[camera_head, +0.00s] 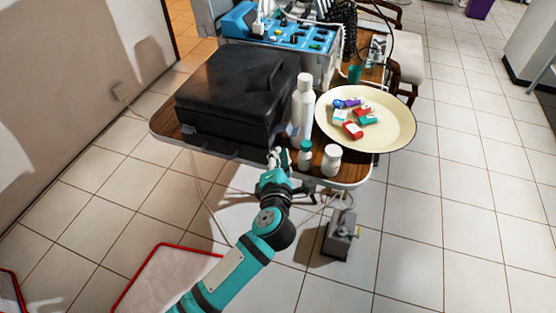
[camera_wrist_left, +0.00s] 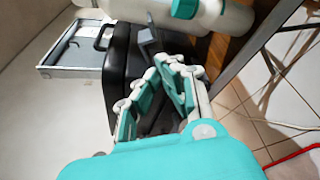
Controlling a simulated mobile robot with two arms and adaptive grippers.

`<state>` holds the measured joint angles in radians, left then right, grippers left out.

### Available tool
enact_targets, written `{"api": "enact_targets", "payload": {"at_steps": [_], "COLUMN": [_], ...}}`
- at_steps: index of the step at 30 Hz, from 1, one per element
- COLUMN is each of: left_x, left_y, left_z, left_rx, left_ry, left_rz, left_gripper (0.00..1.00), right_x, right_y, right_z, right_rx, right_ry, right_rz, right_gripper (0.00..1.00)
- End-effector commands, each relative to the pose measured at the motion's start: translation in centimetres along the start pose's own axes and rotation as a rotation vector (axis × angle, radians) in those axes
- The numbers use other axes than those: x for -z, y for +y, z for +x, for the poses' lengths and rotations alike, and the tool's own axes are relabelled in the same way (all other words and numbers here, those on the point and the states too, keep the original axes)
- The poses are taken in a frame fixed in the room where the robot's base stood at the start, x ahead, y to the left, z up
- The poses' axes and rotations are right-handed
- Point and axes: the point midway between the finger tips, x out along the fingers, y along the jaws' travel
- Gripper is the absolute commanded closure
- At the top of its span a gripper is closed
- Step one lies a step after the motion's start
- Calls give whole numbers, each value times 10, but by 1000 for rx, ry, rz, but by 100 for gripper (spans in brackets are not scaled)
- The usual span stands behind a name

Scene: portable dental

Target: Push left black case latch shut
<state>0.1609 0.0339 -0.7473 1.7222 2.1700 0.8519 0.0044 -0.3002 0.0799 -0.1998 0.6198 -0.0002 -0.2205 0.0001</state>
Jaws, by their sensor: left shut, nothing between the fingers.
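The black case (camera_head: 228,88) lies closed on the wooden table. Its dark side also fills part of the left wrist view (camera_wrist_left: 117,72), with a handle (camera_wrist_left: 98,38) on it. A grey latch (camera_wrist_left: 148,40) sticks out from the case just ahead of my fingers in that view. My left gripper (camera_head: 275,156) is at the table's front edge, by the case's near right corner. Its fingers (camera_wrist_left: 165,72) are shut and empty, close to the latch; I cannot tell whether they touch it. The gripper hides part of the case front. My right gripper is not in view.
A tall white bottle (camera_head: 303,108), a small teal-capped bottle (camera_head: 305,155) and a white jar (camera_head: 331,160) stand close right of my gripper. A cream tray (camera_head: 393,110) holds small boxes. A blue device (camera_head: 285,38) is behind the case. The floor in front is mostly free.

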Motion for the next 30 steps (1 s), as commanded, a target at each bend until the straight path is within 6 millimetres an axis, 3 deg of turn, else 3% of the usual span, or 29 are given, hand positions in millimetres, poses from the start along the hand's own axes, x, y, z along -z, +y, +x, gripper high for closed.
{"api": "enact_targets", "payload": {"at_steps": [3,10,30], "left_x": [0,-1,-2], "left_y": [0,0,2], "left_z": [23,52,57], "left_rx": [-2,-1,11], "left_ry": [0,-1,1], "left_rz": [1,-1,-30], "left_gripper": [100,100,100], "right_x": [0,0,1], "right_y": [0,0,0], "right_z": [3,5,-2], "right_rx": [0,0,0], "right_ry": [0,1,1], "right_rz": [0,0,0], "right_gripper": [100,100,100]}}
